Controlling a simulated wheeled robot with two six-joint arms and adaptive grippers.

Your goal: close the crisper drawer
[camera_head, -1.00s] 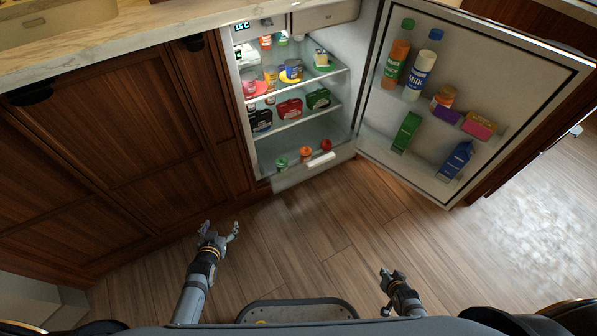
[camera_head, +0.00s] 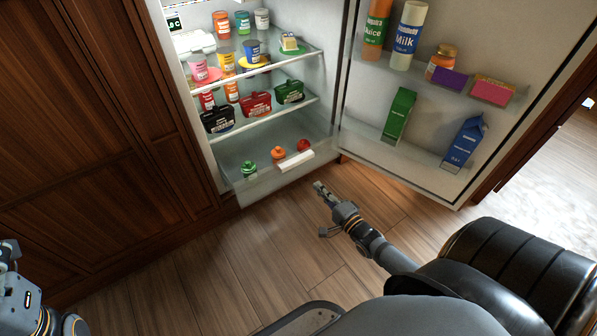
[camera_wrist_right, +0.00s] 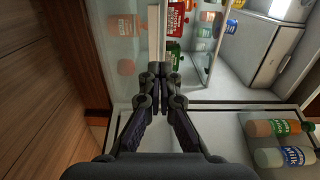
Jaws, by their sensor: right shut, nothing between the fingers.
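The crisper drawer (camera_head: 247,190) is a clear bin at the bottom of the open fridge. It sticks out a little past the shelves above it. Its white handle (camera_head: 295,161) is on the front. A green, an orange and a red item lie inside. My right gripper (camera_head: 320,188) is shut and empty, just in front of the drawer and below the handle's right end. In the right wrist view the shut fingertips (camera_wrist_right: 159,68) point at the white handle (camera_wrist_right: 153,38); contact cannot be told. My left arm shows only partly at the lower left edge, its fingers unclear.
The fridge door (camera_head: 350,120) stands wide open at right, its racks holding bottles and cartons. Shelves (camera_head: 262,122) above the drawer hold several jars and packs. Wooden cabinets (camera_head: 90,130) stand at left. The floor (camera_head: 225,260) in front is clear.

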